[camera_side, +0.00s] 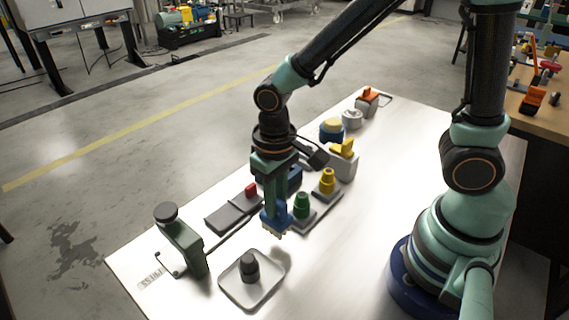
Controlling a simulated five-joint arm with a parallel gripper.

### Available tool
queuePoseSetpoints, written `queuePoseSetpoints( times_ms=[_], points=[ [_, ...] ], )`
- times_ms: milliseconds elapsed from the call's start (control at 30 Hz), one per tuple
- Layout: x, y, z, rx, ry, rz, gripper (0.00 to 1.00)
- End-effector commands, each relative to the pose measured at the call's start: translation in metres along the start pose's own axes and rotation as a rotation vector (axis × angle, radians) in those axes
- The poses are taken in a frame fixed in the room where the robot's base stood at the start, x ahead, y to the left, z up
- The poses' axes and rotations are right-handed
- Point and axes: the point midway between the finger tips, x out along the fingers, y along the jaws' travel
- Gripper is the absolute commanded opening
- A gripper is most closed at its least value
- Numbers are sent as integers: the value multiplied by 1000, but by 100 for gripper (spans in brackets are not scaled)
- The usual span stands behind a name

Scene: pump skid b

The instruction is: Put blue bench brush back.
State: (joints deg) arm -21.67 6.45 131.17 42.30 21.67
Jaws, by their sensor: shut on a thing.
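My gripper (274,205) points down above the middle-left part of the white table. It is shut on the blue bench brush (275,219), whose pale bristles (279,234) face down. The brush is just left of the green-capped item and behind the square tray. I cannot tell whether the bristles touch the table. The jaws and my wrist hide part of the brush.
A square tray (232,292) holds a dark knob (249,266). A green press (182,243) stands left, and a dark grey flat holder (228,217) lies behind. Green (302,206) and yellow (327,181) items stand close right.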

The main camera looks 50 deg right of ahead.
Motion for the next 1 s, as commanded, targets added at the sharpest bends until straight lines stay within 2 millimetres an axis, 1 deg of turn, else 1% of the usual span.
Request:
queuePoseSetpoints(
  times_ms=[133,300,400,833,867,900,933,1000],
  points=[
    [10,0,1,0,-2,1,0],
    [32,0,1,0,-4,2,0],
    [40,0,1,0,-2,1,0],
    [45,0,0,0,0,0,0],
    [45,0,0,0,0,0,29],
    [45,0,0,0,1,0,45],
    [45,0,0,0,1,0,52],
    [45,0,0,0,0,0,52]
  ],
)
